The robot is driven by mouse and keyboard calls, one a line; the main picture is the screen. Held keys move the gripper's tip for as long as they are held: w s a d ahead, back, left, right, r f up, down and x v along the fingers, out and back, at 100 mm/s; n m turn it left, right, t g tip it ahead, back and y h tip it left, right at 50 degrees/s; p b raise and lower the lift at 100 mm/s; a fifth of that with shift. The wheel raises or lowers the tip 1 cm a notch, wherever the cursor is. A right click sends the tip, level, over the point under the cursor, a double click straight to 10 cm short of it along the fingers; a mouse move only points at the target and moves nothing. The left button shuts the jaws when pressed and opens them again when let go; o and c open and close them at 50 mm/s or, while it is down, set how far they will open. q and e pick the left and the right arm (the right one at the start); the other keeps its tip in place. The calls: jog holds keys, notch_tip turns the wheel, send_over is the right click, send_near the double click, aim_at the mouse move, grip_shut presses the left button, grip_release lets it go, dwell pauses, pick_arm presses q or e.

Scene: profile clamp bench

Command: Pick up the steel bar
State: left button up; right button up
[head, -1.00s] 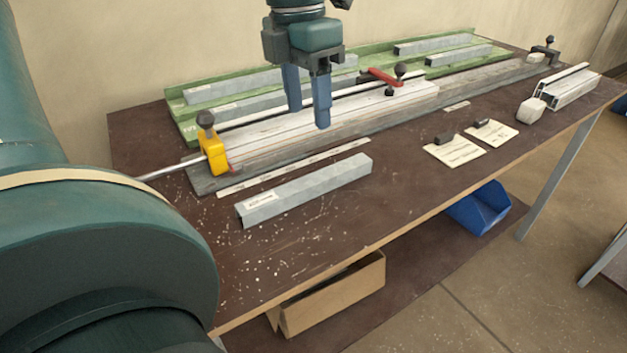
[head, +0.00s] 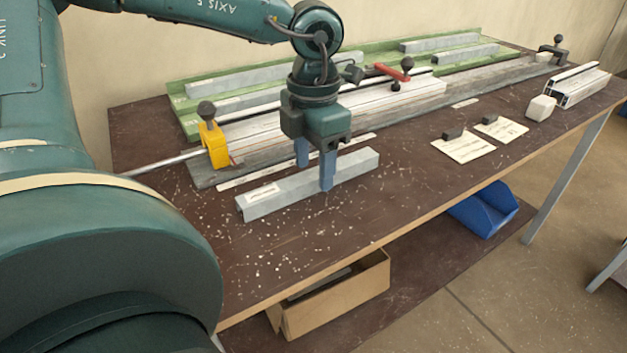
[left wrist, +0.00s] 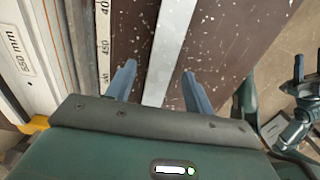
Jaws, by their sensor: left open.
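The steel bar (head: 275,192) is a grey, square-edged length with a white label near its left end, lying on the brown bench top in front of the scale strip. My left gripper (head: 315,177) is open over the right half of the bar, pointing down. One blue finger is in front of the bar and the other behind it. In the left wrist view the bar (left wrist: 168,50) runs between the two open fingers of the left gripper (left wrist: 159,72), with gaps at both sides. What looks like my right gripper (left wrist: 308,68) shows at that view's right edge, partly cut off.
Behind is a long clamp rail with a pale profile (head: 265,125), yellow stop (head: 213,148) and red-handled clamp (head: 393,74). A green tray (head: 185,118) holds several grey bars. Cards (head: 462,148) and a white profile (head: 580,85) lie right. Bench front is clear.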

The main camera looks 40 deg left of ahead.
pick_arm(q)
jog(key=shift+f, duration=0.55)
grip_shut()
